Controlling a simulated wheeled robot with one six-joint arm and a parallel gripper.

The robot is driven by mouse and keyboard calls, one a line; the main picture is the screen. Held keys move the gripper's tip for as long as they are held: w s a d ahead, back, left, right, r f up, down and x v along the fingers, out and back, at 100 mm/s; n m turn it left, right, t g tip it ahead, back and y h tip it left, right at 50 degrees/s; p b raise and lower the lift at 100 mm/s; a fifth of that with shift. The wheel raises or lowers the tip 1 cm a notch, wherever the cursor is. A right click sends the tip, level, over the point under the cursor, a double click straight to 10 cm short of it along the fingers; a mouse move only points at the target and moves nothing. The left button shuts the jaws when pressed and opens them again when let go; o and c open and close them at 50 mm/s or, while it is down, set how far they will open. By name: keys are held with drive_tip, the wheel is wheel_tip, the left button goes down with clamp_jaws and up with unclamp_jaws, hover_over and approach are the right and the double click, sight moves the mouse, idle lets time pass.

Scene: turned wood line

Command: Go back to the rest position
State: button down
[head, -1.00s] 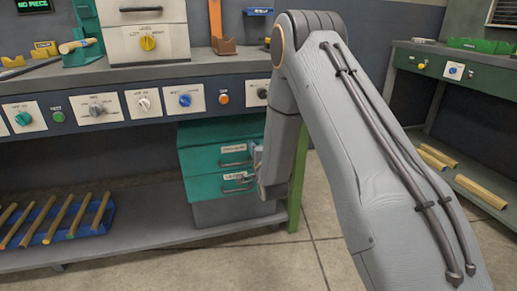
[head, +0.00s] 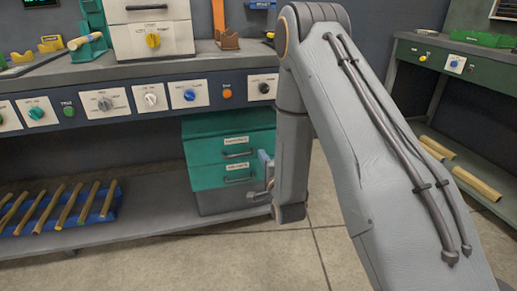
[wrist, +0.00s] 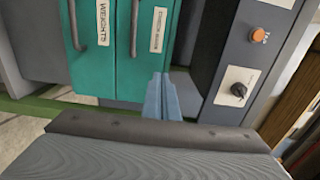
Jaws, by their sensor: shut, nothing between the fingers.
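My gripper (head: 262,185) is in front of the teal drawer cabinet in the head view, partly hidden by my arm. In the wrist view my gripper (wrist: 162,98) shows as closed blue-grey fingers with nothing between them. The teal drawer cabinet (head: 205,150) stands under the bench, with two labelled drawers that look shut. The wrist view shows the same drawers (wrist: 118,70) turned sideways, with grey handles. The fingers look apart from the handles.
The bench front (head: 85,110) carries several knobs and buttons. A blue rack (head: 70,215) of turned sticks lies on the lower shelf (head: 160,205). A second bench (head: 455,85) stands at the right, with wooden pieces below. The floor (head: 290,255) between them is clear.

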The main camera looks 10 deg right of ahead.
drive_tip(key=s+a+r+n+g+y, duration=0.2)
drive_tip(key=s+a+r+n+g, duration=0.1)
drive_tip(key=s+a+n+g, duration=0.9)
drive_tip(key=s+a+r+n+g+h, duration=0.15)
drive_tip(key=s+n, duration=0.25)
drive_tip(key=s, duration=0.6)
drive_tip(key=s+r+n+g, duration=0.3)
drive_tip(key=s, duration=0.6)
drive_tip(key=s+r+n+g+h, duration=0.1)
drive_tip(key=s+r+n+g, duration=0.2)
drive_tip(key=s, duration=0.7)
drive_tip(key=d+r+m+p, duration=0.2)
drive_tip(key=d+r+p, duration=0.6)
drive_tip(key=p, duration=0.5)
drive_tip(key=d+r+m+t+p, duration=0.1)
drive_tip(key=d+r+m+p, duration=0.2)
drive_tip(key=d+r+p, duration=0.6)
wheel_tip(320, 180, up, 4)
drive_tip(key=p, duration=0.3)
drive_tip(key=shift+r+h+p, duration=0.15)
drive_tip(key=shift+h+p, duration=0.2)
